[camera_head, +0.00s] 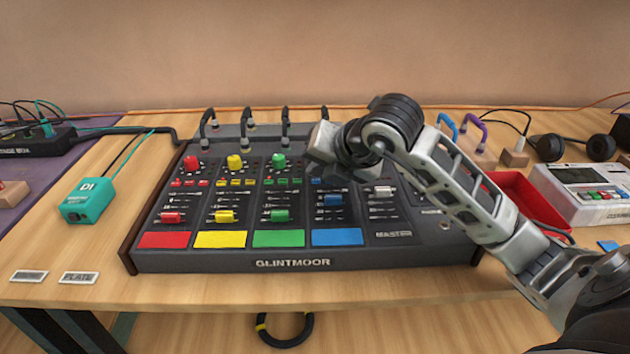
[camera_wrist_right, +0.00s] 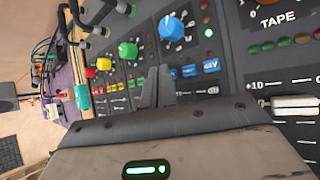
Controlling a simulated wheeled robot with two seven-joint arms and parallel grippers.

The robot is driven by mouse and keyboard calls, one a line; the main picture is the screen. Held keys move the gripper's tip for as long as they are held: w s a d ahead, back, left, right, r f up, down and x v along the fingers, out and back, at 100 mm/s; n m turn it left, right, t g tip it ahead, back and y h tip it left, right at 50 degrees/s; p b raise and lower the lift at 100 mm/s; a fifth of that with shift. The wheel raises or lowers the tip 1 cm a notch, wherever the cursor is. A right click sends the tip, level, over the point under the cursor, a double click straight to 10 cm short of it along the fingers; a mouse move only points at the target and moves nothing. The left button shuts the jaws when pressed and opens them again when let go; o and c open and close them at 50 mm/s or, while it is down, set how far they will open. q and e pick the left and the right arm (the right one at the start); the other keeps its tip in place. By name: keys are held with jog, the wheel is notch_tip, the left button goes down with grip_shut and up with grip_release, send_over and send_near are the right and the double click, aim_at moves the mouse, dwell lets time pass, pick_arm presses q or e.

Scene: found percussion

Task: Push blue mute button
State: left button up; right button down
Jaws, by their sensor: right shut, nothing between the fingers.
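The mixer (camera_head: 290,262), marked GLINTMOOR, has red, yellow, green and blue channels. In the right wrist view a short row of blue buttons (camera_wrist_right: 190,70) lies below the blue knob (camera_wrist_right: 172,27); the label on the rightmost button is hard to read. My right gripper (camera_wrist_right: 162,85) is shut and empty, its fingertips close to the left end of this blue row. I cannot tell whether they touch a button. In the head view my right gripper (camera_head: 322,155) hangs over the blue channel, hiding its knob and part of the button row. My left gripper is out of view.
Cables plug in along the mixer's back. Blue (camera_head: 333,200) and white (camera_head: 383,191) fader caps sit close in front of the gripper. A red tray (camera_head: 520,190) and a grey-white device (camera_head: 580,200) stand right. A teal DI box (camera_head: 88,203) stands left.

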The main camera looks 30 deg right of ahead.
jog(key=shift+s+a+f+b, duration=0.1)
jog(key=shift+a+f+b, duration=0.25)
jog(key=shift+f+b, duration=0.45)
dwell(1.0)
jog(key=shift+r, duration=0.1)
jog(key=shift+d+r+p, duration=0.2)
jog(key=shift+r+p, duration=0.2)
jog(key=shift+r, duration=0.25)
jog(key=shift+w+d+r+p, duration=0.15)
jog(key=shift+w+r+p, duration=0.15)
jog(key=shift+r+p, duration=0.4)
notch_tip(320, 180, up, 5)
jog(key=p, duration=0.3)
jog(key=shift+s+f, duration=0.1)
jog(key=shift+f, duration=0.05)
dwell(1.4)
